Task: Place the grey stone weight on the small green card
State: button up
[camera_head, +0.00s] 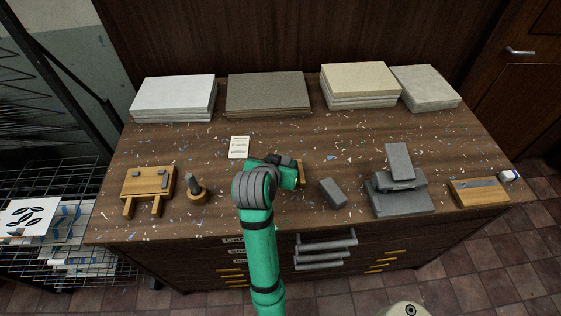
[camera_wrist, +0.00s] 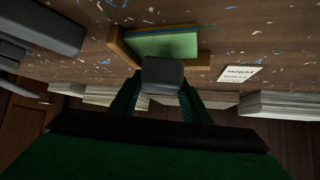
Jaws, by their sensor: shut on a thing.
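The grey stone weight (camera_wrist: 163,74) is between the two fingers of my gripper (camera_wrist: 162,92), which is shut on it. A small stack of green card (camera_wrist: 165,44) lies in a shallow wooden holder (camera_wrist: 203,58) just ahead of the weight in the wrist view. The weight overlaps the card's near edge there; I cannot tell whether it touches it. In the head view my gripper (camera_head: 290,176) is seen from behind and my green arm hides the weight and the card. Only a bit of the wooden holder (camera_head: 301,172) shows beside it.
A printed label (camera_head: 239,147) lies behind to the left. A dark tool (camera_head: 195,188) stands left; a grey stepped stand (camera_head: 402,190) stands right. Paper stacks (camera_head: 268,92) line the back.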

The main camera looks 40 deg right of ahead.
jog(key=shift+s+d, duration=0.15)
jog(key=shift+d, duration=0.05)
jog(key=shift+f, duration=0.4)
jog(key=o, duration=1.4)
